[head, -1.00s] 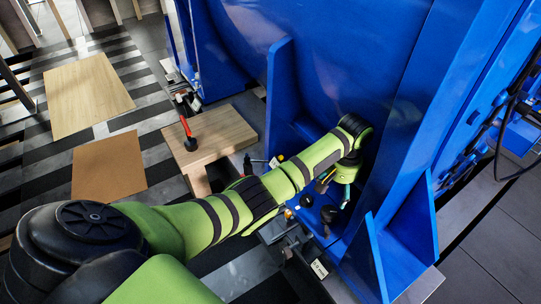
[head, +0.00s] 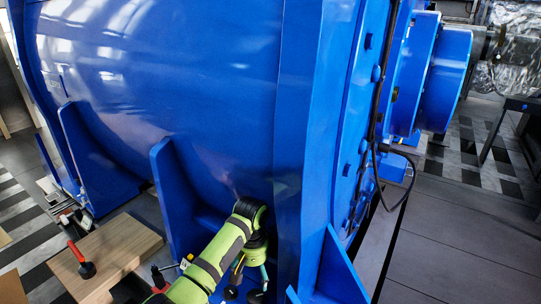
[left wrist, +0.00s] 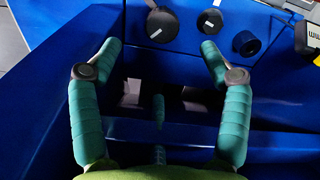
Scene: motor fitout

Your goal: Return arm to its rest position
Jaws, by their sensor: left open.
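My left arm, green with dark bands, comes in from the bottom of the head view and bends down beside the big blue motor housing (head: 200,90). My left gripper (left wrist: 160,55) is open, with two teal fingers spread wide and nothing between them. In the head view only part of the gripper shows, low against the housing between two upright blue ribs. My right gripper is in neither view.
A red-handled tool (head: 77,254) with a black head is on a wooden board (head: 125,245) at the lower left. A blue rib (head: 172,200) rises left of the arm. A dark cable (head: 400,190) hangs at the motor's end. Grey floor (head: 460,240) at right is clear.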

